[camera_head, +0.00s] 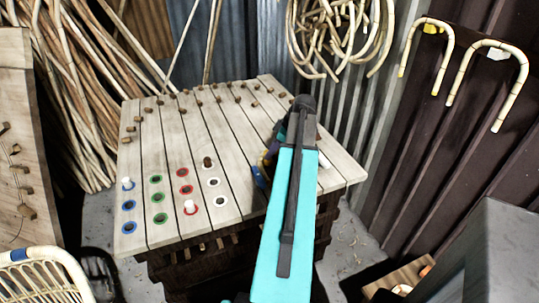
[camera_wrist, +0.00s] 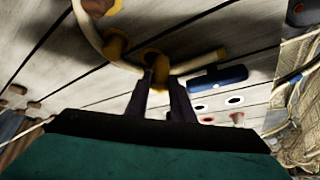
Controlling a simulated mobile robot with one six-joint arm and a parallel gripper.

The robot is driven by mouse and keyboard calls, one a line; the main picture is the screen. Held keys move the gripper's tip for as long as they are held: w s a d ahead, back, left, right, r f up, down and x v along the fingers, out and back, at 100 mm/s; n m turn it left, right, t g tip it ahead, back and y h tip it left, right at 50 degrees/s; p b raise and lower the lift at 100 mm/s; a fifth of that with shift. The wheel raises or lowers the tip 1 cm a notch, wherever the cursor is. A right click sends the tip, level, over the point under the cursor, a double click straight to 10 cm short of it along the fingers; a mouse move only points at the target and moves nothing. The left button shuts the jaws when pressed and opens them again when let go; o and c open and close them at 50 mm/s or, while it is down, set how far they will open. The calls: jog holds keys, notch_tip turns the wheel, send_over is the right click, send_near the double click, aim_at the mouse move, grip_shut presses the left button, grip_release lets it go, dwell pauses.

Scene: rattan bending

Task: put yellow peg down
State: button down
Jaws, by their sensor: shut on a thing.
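My gripper (camera_wrist: 161,75) shows in the wrist view, its two dark fingers shut on the yellow peg (camera_wrist: 157,87). The peg is small and dark yellow, and only part of it shows between the fingers. A pale curved rattan strip (camera_wrist: 210,60) runs just past the fingertips, close to the peg. I cannot tell whether the peg touches the board. In the head view my teal arm reaches over the right part of the wooden plank table (camera_head: 230,125) and hides most of the gripper.
Blue, green, red and white ringed holes (camera_head: 157,197) lie on the table's left front. White pegs (camera_head: 190,206) and a brown peg (camera_head: 207,162) stand there. A blue block (camera_wrist: 218,77) lies right of my fingers. Bent rattan canes (camera_head: 490,55) hang on the right wall.

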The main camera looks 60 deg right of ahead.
jog(key=shift+w+d+f, duration=0.1)
jog(key=shift+w+d, duration=0.6)
jog(key=shift+w, duration=0.05)
jog(key=shift+f+p, duration=0.75)
jog(key=shift+f, duration=1)
jog(key=shift+f, duration=0.15)
jog(key=c, duration=1.5)
grip_release()
jog(key=shift+c, duration=0.2)
jog(key=b+v, duration=0.2)
jog(key=v, duration=1)
jog(key=shift+r+b, duration=0.2)
jog(key=shift+b, duration=0.1)
